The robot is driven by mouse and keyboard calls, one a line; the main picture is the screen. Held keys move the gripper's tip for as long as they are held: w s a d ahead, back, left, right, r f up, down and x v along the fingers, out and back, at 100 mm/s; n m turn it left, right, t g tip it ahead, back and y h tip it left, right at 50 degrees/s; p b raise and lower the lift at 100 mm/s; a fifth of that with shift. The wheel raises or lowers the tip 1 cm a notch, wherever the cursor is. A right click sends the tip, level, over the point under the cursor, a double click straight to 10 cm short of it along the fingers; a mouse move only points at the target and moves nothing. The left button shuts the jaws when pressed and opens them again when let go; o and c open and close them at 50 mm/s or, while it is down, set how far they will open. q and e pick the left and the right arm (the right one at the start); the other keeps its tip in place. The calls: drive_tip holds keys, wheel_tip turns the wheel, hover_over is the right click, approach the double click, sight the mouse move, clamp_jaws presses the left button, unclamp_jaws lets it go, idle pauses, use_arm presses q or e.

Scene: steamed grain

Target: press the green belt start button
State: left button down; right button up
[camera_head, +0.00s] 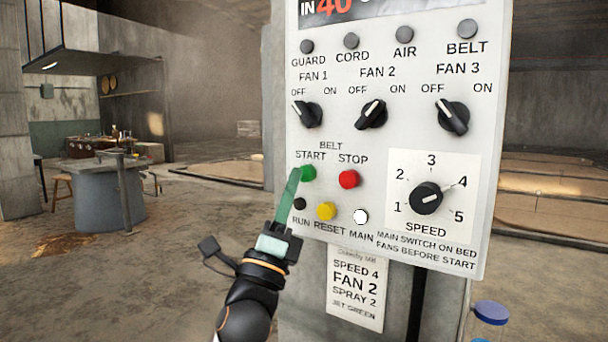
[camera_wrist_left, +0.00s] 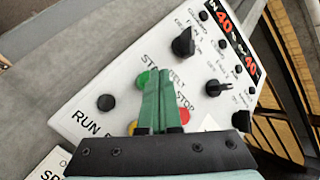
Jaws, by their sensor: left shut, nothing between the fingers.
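The green belt start button (camera_head: 309,173) sits on the white control panel (camera_head: 400,250), under the words BELT START. My left gripper (camera_head: 294,171) is shut and empty, its green fingers pointing up with the tips at the button's left edge. I cannot tell whether they touch it. In the left wrist view the green button (camera_wrist_left: 142,80) shows just left of the fingertips (camera_wrist_left: 157,73) and is partly hidden by them. My right gripper is not in view.
The red stop button (camera_head: 349,179) is right of the green one. A yellow reset button (camera_head: 326,211), a black run lamp (camera_head: 299,204) and a white main lamp (camera_head: 361,216) sit below. Fan knobs (camera_head: 371,114) are above. The speed dial (camera_head: 427,198) points to 4.

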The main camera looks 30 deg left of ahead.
use_arm(q)
drive_tip(key=shift+w, duration=0.15)
drive_tip(key=shift+w, duration=0.3)
drive_tip(key=shift+w+d, duration=0.1)
drive_tip(key=shift+w, duration=0.4)
idle(0.6)
drive_tip(key=shift+s, duration=0.95)
drive_tip(key=s, duration=0.1)
drive_tip(key=s+p, duration=0.1)
drive_tip(key=s, duration=0.3)
drive_tip(key=shift+a, duration=0.25)
